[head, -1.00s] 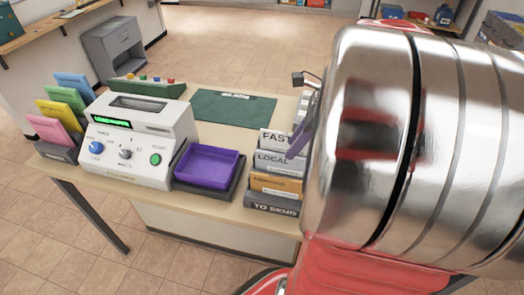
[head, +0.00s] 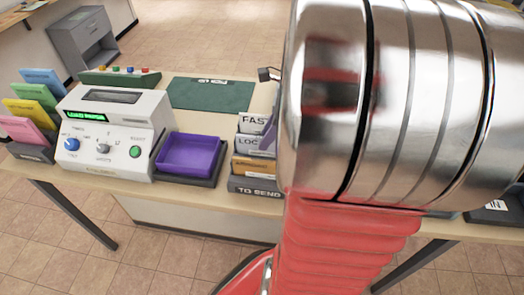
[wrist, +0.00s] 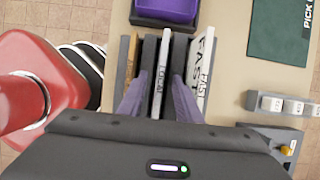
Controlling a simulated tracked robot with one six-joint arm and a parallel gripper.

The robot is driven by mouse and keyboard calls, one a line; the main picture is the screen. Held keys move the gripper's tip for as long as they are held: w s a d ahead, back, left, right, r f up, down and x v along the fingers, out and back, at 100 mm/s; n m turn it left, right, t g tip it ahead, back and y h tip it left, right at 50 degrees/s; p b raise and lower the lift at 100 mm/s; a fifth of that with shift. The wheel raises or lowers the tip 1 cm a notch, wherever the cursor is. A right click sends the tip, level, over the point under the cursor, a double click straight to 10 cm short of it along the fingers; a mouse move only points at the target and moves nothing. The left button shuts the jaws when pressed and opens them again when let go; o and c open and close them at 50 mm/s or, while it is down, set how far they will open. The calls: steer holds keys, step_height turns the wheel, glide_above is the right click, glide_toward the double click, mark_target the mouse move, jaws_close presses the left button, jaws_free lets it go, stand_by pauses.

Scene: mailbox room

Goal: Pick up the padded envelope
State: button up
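I cannot pick out a padded envelope with certainty. An upright rack marked TO SEND (head: 255,187) holds a brown-orange piece (head: 253,166) and pale pieces reading LOCAL (head: 248,145) and FAST (head: 252,124). My gripper (wrist: 160,98) is open over this rack in the wrist view. One purple-grey finger is on each side of the upright LOCAL piece (wrist: 161,72), with gaps visible, so it is not clamped. The brown piece (wrist: 132,58) is left of the fingers and the FAST piece (wrist: 201,75) is right. My arm hides the rack's right side in the head view.
A purple tray (head: 190,154) sits left of the rack, beside a white machine (head: 115,133) with knobs. A green mat (head: 211,94) lies behind. Coloured envelopes (head: 35,105) stand at the far left. A grey device (wrist: 275,142) is close right of my gripper.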

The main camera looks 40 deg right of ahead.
steer(key=shift+f, duration=0.25)
stand_by(0.3)
steer(key=shift+c, duration=0.5)
jaws_close()
